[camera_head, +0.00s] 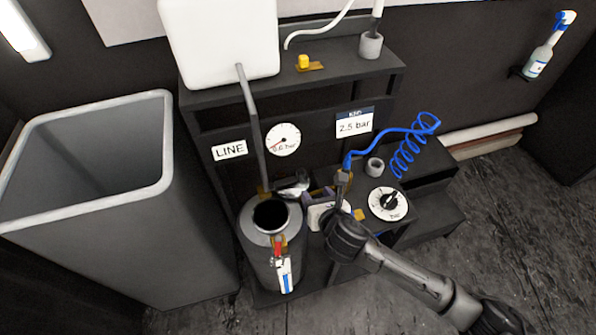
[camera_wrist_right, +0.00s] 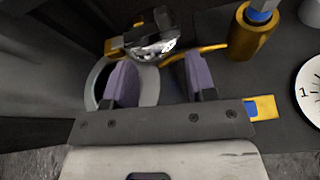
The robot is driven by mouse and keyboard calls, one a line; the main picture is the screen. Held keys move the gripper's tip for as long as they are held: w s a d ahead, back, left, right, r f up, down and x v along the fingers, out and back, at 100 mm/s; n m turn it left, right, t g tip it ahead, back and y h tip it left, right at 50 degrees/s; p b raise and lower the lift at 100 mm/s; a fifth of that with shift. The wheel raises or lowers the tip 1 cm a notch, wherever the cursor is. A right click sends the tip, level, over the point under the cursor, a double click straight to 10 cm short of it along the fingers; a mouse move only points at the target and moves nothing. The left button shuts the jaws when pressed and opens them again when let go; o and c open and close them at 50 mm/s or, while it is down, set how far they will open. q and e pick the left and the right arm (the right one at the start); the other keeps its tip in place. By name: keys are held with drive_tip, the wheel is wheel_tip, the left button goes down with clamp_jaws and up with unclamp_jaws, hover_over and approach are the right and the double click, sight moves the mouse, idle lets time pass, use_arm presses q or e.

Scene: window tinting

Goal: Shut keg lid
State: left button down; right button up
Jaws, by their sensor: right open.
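The grey keg (camera_head: 262,258) stands on the low dark stand, its round mouth open and dark inside. The keg rim (camera_wrist_right: 150,86) shows in the right wrist view, partly behind my fingers. A shiny metal piece that looks like the keg lid (camera_head: 293,187) sits raised off the mouth, at its back right. This lid (camera_wrist_right: 150,42) also shows in the wrist view, just beyond the fingertips. My right gripper (camera_head: 318,194) is open beside the keg, to the right of the lid. Its purple fingers (camera_wrist_right: 160,76) are apart with nothing clearly held between them. My left gripper is out of view.
A red clip (camera_head: 278,247) with a white-and-blue tag (camera_head: 285,275) hangs on the keg's front. A grey bin (camera_head: 168,140) stands left. A pressure dial (camera_head: 389,204) and a coiled blue hose (camera_head: 408,160) are at right. A grey pipe (camera_head: 250,120) runs down behind the keg.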

sight(302, 173)
drive_tip(key=shift+n, duration=0.8)
drive_tip(key=b+x, duration=0.7)
drive_tip(key=x, duration=0.5)
drive_tip(key=shift+w+f, duration=0.1)
drive_tip(key=shift+w, duration=0.1)
drive_tip(key=shift+w+a+f+b, duration=0.15)
drive_tip(key=shift+w+a+b, duration=0.05)
drive_tip(key=shift+w+b, duration=0.4)
clamp_jaws()
